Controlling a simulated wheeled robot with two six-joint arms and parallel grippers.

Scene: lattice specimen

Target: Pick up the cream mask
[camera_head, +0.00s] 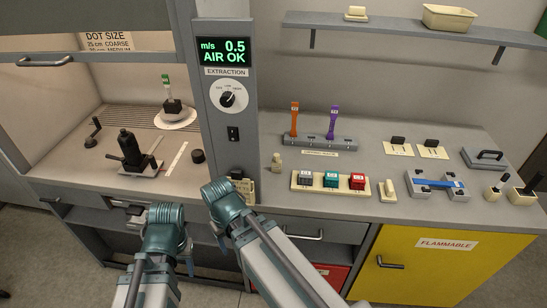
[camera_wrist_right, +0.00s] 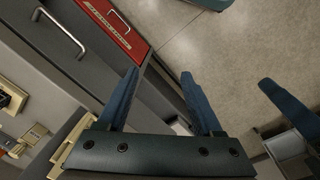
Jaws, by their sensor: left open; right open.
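I cannot tell for sure which thing is the cream mask. Two cream plates with black handles, (camera_head: 392,151) and (camera_head: 428,154), lie flat at the back right of the counter. A small cream block (camera_head: 388,191) lies nearer the front edge. My left gripper (camera_head: 190,260) hangs low in front of the cabinets, open, away from these.
A cream tray (camera_head: 324,190) holds grey, teal and red blocks. Behind it a grey rack (camera_head: 318,142) holds orange and purple handled tools. A blue-barred fixture (camera_head: 437,184) stands right. A grey column (camera_head: 229,130) divides the counter from the left bay. A shelf (camera_head: 410,28) hangs above.

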